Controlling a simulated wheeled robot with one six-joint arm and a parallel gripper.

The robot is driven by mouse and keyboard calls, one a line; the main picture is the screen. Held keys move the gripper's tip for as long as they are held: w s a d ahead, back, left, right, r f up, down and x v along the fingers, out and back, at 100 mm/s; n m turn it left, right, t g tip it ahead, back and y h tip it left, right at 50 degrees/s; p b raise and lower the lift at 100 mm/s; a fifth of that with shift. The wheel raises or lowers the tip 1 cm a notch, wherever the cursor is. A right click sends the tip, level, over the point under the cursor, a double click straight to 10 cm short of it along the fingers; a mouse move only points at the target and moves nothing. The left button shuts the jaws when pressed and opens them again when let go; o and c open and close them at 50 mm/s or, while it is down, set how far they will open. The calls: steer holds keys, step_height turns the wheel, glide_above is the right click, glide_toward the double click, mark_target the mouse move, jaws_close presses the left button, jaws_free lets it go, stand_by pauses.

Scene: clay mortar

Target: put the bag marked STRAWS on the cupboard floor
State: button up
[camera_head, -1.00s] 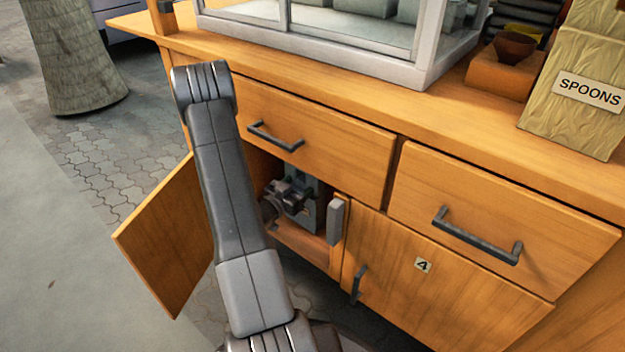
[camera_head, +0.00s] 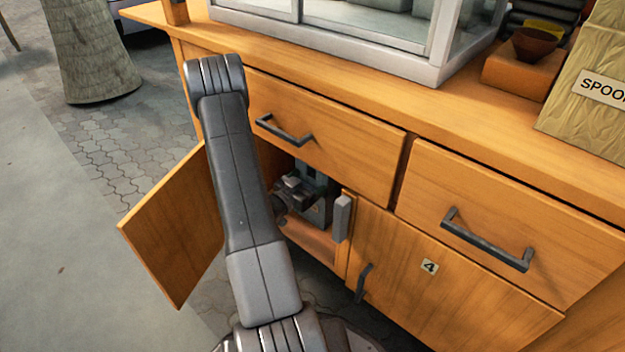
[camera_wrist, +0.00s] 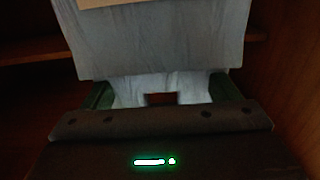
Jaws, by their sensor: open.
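A grey-blue bag (camera_head: 319,211) stands inside the open cupboard, low down, partly hidden behind my gripper (camera_head: 290,190). In the wrist view the bag (camera_wrist: 165,45) fills the top middle, with the edge of a tan label at the top; its writing is out of frame. My gripper (camera_wrist: 160,95) is open, its greenish fingers apart on either side of the bag's lower part. I cannot tell if the fingers touch it. The cupboard floor (camera_head: 312,240) shows as a strip below the bag; the bag's contact with it is hard to see.
The open cupboard door (camera_head: 172,225) swings out at left, beside my arm. A closed door marked 4 (camera_head: 440,280) is at right, and drawers (camera_head: 320,130) are above. A SPOONS bag (camera_head: 592,110) stands on the counter. Dark cupboard walls flank the wrist view.

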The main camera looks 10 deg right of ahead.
steer(key=p+v, duration=0.3)
steer(key=v, duration=0.9)
steer(key=shift+f, duration=0.1)
